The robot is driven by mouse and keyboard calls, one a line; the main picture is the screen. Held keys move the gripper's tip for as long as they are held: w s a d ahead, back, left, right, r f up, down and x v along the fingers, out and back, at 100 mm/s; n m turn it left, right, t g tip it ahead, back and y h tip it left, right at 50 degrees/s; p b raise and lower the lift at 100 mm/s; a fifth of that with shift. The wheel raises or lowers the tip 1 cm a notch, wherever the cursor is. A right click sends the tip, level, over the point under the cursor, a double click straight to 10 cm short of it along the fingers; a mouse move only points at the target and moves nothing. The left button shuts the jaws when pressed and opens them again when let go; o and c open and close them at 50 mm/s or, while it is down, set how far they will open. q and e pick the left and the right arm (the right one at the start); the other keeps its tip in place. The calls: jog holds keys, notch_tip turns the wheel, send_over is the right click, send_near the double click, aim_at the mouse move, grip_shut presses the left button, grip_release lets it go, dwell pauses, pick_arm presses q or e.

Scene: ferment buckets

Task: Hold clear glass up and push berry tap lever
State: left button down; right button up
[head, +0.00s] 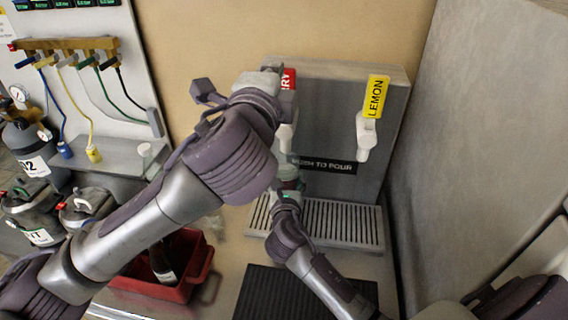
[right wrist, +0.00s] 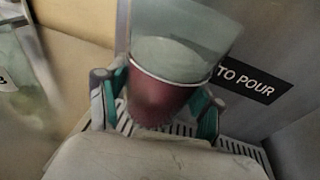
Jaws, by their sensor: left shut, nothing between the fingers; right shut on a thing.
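The clear glass (right wrist: 185,45) is held upright in my right gripper (right wrist: 155,105), with a finger on each side. Its lower part shows dark red (right wrist: 155,97) below a pale rim line. In the head view my right gripper (head: 288,183) holds the glass below the berry tap, above the drip grate. The red berry label (head: 288,78) is partly hidden by my left arm; the white berry tap (head: 285,135) shows only in part. My left gripper (head: 268,70) is shut and empty at the top of the berry tap; whether it touches the lever is hidden.
The grey dispenser (head: 335,90) also has a yellow-labelled lemon tap (head: 367,135) to the right. Below are a drip grate (head: 345,225) and a black mat (head: 262,290). A red bin (head: 203,270) with a bottle (head: 163,262) stands left. A wall closes the right side.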

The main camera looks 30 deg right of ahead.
jog(key=shift+s+a, duration=0.1)
dwell(0.3)
jog(key=s+a+f+p, duration=0.1)
jog(key=s+a+p, duration=0.1)
jog(key=s+a, duration=0.7)
jog(key=shift+s+f, duration=0.4)
jog(key=shift+s, duration=1.05)
dwell(0.3)
